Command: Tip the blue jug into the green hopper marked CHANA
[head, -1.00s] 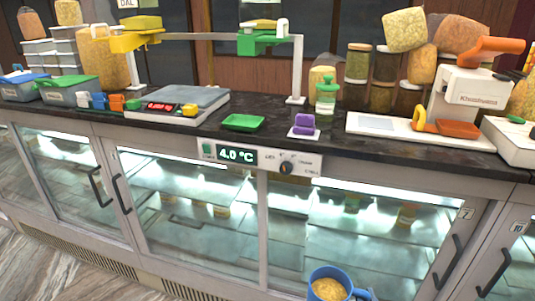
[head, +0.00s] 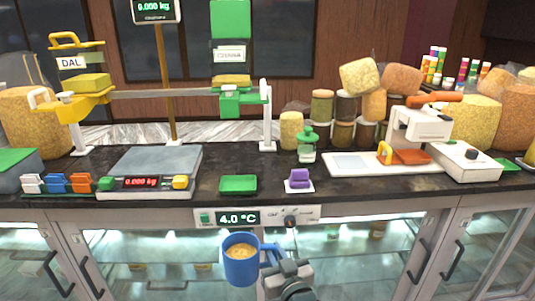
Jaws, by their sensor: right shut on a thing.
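The blue jug (head: 240,270) is upright in the head view, in front of the counter and below its top. Its mouth is open and shows yellowish contents. My right gripper (head: 272,253) is shut on the jug's handle, on the jug's right side. The green hopper (head: 230,20) is at the top centre, above the counter, with a white label (head: 230,54) whose text is hard to read. It is cut off at the top edge of the picture. The jug is well below and in front of it. My left gripper is not in view.
A yellow hopper unit marked DAL (head: 75,105) stands at left. A weighing scale (head: 155,165), a green tray (head: 238,184), a purple block (head: 299,177) and a green-lidded jar (head: 306,148) stand on the dark counter (head: 260,198). A white slicing machine (head: 425,128) stands at right.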

